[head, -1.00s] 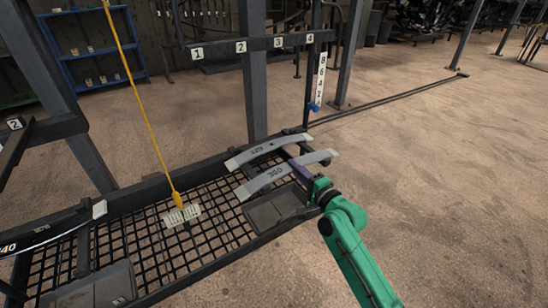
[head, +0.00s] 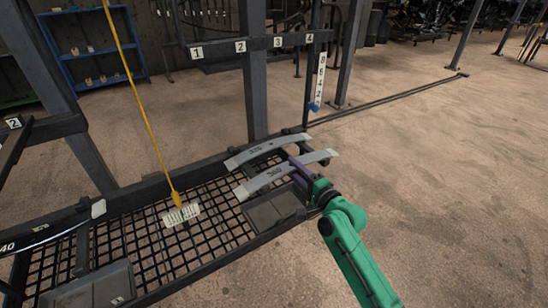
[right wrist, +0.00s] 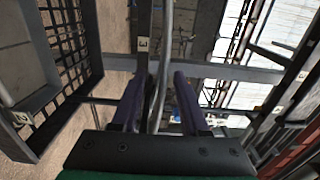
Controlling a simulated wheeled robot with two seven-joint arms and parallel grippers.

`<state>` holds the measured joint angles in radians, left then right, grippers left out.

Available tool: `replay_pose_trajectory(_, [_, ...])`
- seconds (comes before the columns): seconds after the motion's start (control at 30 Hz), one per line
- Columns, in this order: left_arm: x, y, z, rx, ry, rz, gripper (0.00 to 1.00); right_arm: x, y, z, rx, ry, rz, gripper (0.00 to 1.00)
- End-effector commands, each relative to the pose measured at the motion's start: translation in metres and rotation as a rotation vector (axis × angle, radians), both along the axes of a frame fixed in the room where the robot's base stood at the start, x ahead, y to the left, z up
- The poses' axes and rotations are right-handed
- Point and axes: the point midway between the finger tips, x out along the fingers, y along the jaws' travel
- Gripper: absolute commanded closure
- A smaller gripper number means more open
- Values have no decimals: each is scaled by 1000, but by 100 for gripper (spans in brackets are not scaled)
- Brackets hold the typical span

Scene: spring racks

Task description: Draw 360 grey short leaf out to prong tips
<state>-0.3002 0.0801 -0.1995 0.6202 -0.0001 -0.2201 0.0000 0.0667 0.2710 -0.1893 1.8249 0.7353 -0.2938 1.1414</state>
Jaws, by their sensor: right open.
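The grey short leaf marked 360 (head: 262,180) is a curved strip lying across the right end of the mesh-floored rack. Its right end sticks out past the rack's end. My right gripper (head: 300,171) is at the right part of this leaf, with purple fingers on either side of it. In the right wrist view the fingers (right wrist: 158,95) stand apart, with a thin grey strip, seemingly the leaf on edge, between them. A visible gap is left on its right side. Prong tips cannot be made out clearly. My left gripper is out of view.
A second grey leaf (head: 253,153), marked 320 or similar, lies just behind. A dark flat box (head: 274,212) is in front. A yellow cable ends at a pale label (head: 181,215). A post (head: 255,95) rises behind; open floor lies right.

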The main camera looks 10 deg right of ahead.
Motion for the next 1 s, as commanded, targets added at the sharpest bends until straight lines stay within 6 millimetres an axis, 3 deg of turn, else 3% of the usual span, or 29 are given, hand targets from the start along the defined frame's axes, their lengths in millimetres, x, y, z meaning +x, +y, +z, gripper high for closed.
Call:
replay_pose_trajectory(0.17, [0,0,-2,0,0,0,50,-12,-5,-1,-1,-1,-1,56])
replay_pose_trajectory(0.6, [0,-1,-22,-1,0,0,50,-115,-45,-2,-2,-3,1,56])
replay_pose_trajectory(0.8, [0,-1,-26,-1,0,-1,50,-134,-54,0,-3,-4,-3,56])
replay_pose_trajectory(0.87, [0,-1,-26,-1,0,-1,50,-133,-60,-9,-25,6,-16,56])
replay_pose_trajectory(0.9, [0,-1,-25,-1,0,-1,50,-131,-67,-23,-56,22,-34,56])
replay_pose_trajectory(0.97, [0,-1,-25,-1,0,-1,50,-129,-81,-56,-134,62,-69,56])
replay_pose_trajectory(1.0, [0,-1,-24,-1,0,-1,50,-129,-93,-86,-205,99,-94,56])
